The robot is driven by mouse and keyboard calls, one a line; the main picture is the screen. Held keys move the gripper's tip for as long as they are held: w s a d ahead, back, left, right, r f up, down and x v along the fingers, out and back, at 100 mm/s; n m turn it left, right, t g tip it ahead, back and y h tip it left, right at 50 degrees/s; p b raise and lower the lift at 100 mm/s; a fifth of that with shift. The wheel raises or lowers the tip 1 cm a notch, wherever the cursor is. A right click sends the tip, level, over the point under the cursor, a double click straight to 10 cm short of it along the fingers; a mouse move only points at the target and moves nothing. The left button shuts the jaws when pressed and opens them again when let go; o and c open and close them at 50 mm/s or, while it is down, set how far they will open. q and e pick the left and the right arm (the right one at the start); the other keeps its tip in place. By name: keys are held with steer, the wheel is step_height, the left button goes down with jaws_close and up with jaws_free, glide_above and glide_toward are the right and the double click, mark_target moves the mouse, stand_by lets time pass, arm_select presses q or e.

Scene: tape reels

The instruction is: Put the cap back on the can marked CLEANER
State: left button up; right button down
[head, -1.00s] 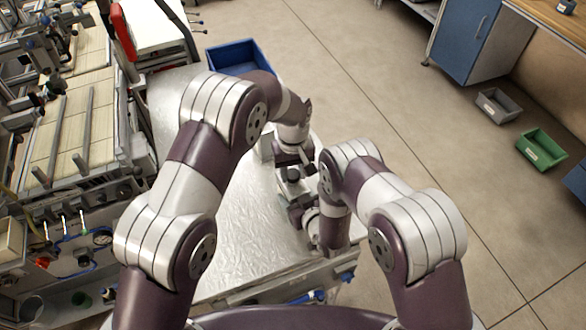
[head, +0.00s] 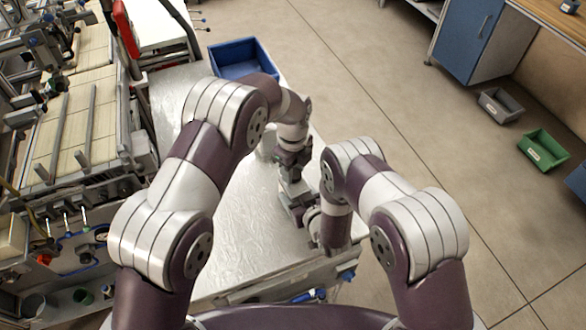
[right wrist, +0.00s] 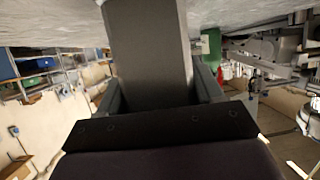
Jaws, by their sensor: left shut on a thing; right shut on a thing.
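My left gripper (head: 291,162) is in the middle of the head view, over the right part of the bench. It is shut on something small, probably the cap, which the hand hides. My right gripper (head: 297,194) is just below it in the picture, close to it. In the right wrist view a broad dark grey body (right wrist: 148,50) stands between the fingers of my right gripper (right wrist: 160,92), which is shut on it. It is probably the can. No CLEANER marking shows, and I cannot tell whether cap and can touch.
The metal bench top (head: 245,220) is clear in front of the grippers. A blue bin (head: 240,60) stands at its far end. Machinery (head: 70,130) crowds the left side. A grey bin (head: 499,105) and a green bin (head: 542,149) lie on the floor at right.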

arm_select(q)
steer(key=m, duration=0.6)
steer(key=shift+w+d+m, duration=0.15)
steer(key=shift+m, duration=0.25)
steer(key=m, duration=0.3)
steer(key=shift+m, duration=0.3)
steer(key=o, duration=1)
steer(key=shift+r, duration=2.3)
